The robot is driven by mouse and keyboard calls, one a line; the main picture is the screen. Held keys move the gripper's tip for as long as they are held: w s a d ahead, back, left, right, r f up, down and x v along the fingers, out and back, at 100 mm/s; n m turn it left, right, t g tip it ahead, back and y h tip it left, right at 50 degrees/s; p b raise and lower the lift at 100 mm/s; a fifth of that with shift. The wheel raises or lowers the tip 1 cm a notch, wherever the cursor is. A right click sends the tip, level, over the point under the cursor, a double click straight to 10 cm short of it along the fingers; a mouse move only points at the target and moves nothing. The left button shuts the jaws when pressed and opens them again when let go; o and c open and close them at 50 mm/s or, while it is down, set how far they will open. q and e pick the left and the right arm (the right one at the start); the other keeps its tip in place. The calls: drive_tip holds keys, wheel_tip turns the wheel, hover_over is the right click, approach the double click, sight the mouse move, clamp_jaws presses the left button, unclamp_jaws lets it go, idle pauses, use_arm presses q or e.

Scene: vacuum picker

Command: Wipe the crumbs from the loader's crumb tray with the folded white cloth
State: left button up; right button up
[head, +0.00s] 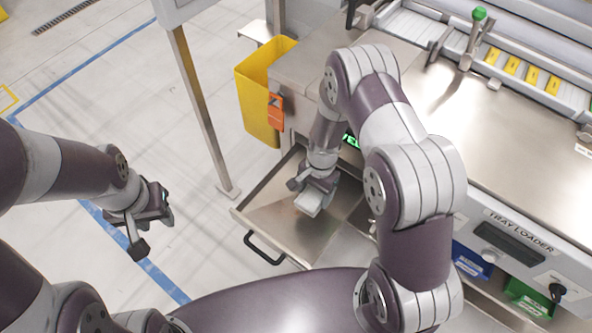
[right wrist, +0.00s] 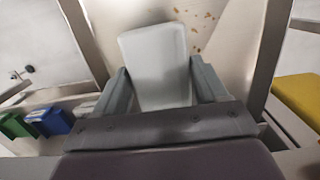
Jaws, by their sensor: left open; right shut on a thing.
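The crumb tray (head: 262,218) is a shallow metal drawer, pulled out from the tray loader (head: 520,232), with a black handle on its front. My right gripper (head: 316,190) is inside the tray's outline, shut on the folded white cloth (head: 310,203). In the right wrist view the cloth (right wrist: 156,62) sits between both fingers. Brown crumbs (right wrist: 203,35) lie on the tray beside the cloth in that view. I cannot tell whether the cloth touches the tray floor. My left gripper (head: 152,222) is open and empty over the floor, left of the tray.
A yellow bin (head: 258,88) with an orange tag hangs at the loader's left end. A metal post (head: 200,110) stands left of the tray. Blue (head: 472,262) and green (head: 527,298) bins sit below the loader's panel. The floor at left is clear.

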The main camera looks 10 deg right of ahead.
drive_tip(key=shift+r+p, duration=0.85)
drive_tip(key=shift+r, duration=0.4)
